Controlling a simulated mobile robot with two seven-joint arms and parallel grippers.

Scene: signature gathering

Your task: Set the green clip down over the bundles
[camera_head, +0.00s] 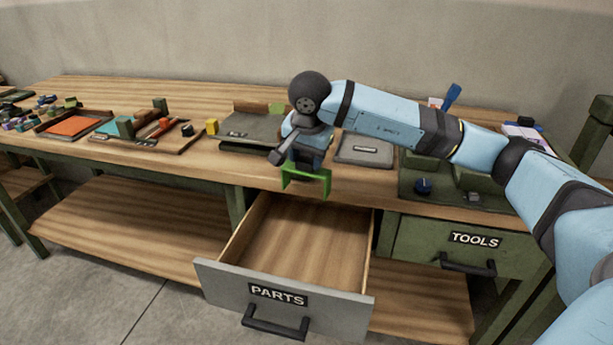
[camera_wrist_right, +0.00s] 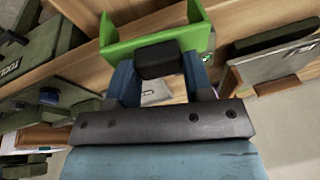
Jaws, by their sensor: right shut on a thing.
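The green clip (camera_head: 308,177) is a bright green, U-shaped bracket. My right gripper (camera_head: 304,168) is shut on it and holds it in front of the bench's front edge, above the open drawer marked PARTS (camera_head: 284,297) in the head view. In the right wrist view the clip (camera_wrist_right: 150,42) spans across the top, beyond the blue fingers of my right gripper (camera_wrist_right: 160,75), with a dark block between them. I cannot pick out the bundles with certainty in either view. My left gripper is not in view.
The drawer is pulled out and looks empty. On the wooden bench (camera_head: 215,175) are a dark green tray (camera_head: 255,147), a grey plate (camera_head: 365,150), an orange-floored tray (camera_head: 72,127) and several small blocks. A shut drawer marked TOOLS (camera_head: 450,243) is at the right.

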